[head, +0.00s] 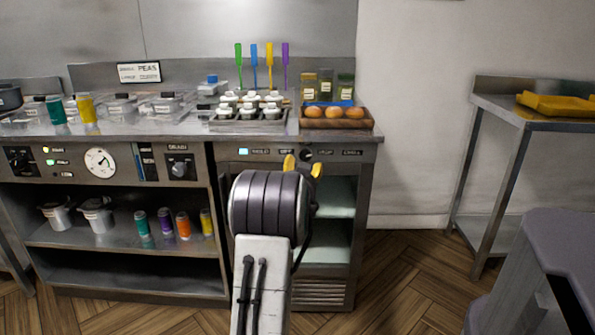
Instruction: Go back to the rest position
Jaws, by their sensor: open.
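My gripper (303,168) shows in the head view as two yellow fingertips above the dark, rounded end of my arm. The fingertips stand apart, and nothing shows between them. The rest of the gripper is hidden behind the arm. The gripper appears in front of the cabinet's upper control strip, below the counter edge. My arm's pale link rises from the bottom of the picture.
A steel counter (170,131) holds lidded containers, a rack of white-topped pots (248,105), jars (326,85) and a wooden tray (337,124) with round buns. A side table (555,117) at right bears a yellow tray (560,104). Wooden floor (405,285) is clear between them.

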